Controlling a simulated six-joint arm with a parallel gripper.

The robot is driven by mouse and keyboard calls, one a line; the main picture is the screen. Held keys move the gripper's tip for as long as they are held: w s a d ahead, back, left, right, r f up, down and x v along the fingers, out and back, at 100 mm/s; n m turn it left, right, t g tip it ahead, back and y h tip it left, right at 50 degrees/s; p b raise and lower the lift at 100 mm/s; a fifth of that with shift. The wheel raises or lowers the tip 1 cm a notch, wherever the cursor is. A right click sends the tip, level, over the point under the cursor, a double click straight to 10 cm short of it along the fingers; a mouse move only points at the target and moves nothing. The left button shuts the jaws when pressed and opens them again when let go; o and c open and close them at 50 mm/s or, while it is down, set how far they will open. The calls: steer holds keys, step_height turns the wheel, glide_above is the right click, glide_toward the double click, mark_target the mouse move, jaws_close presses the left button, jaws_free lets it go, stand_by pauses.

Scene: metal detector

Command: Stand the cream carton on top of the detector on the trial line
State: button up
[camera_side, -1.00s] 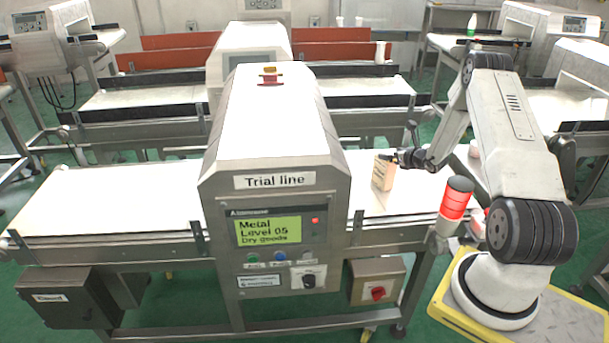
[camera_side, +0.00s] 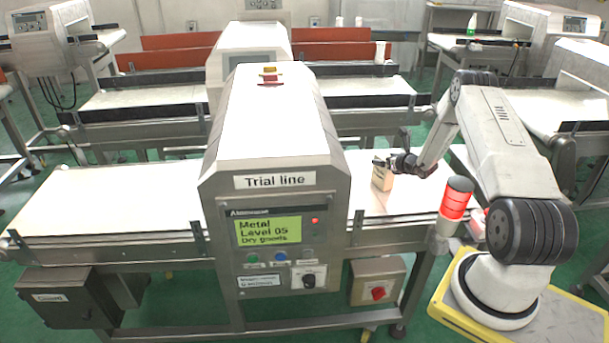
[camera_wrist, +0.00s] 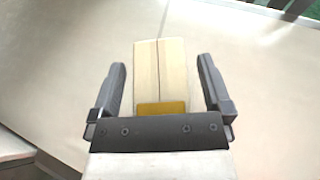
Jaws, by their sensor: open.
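The cream carton (camera_side: 382,178) stands upright on the white belt just right of the detector. My gripper (camera_side: 382,163) is at the carton's upper part in the side view. In the wrist view the carton (camera_wrist: 162,72), with a mustard-coloured patch at its near end, lies between the two dark fingers of my gripper (camera_wrist: 163,85). The fingers are open, with a gap showing on each side of the carton. The detector (camera_side: 270,125) is a big grey housing labelled "Trial line", with a lit green screen. Its top is broad and pale.
A small red and yellow item (camera_side: 270,76) sits at the far end of the detector's top. The belt (camera_side: 110,200) left of the detector is clear. Other conveyor lines stand behind.

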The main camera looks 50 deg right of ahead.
jaws_close()
steer(key=shift+r, duration=0.15)
stand_by(0.4)
steer(key=shift+r, duration=0.8)
steer(key=s+a+r, duration=0.9)
steer(key=s+r, duration=0.1)
steer(key=r, duration=0.1)
steer(key=shift+s+a, duration=0.15)
steer(key=shift+s, duration=0.15)
steer(key=shift+r, duration=0.1)
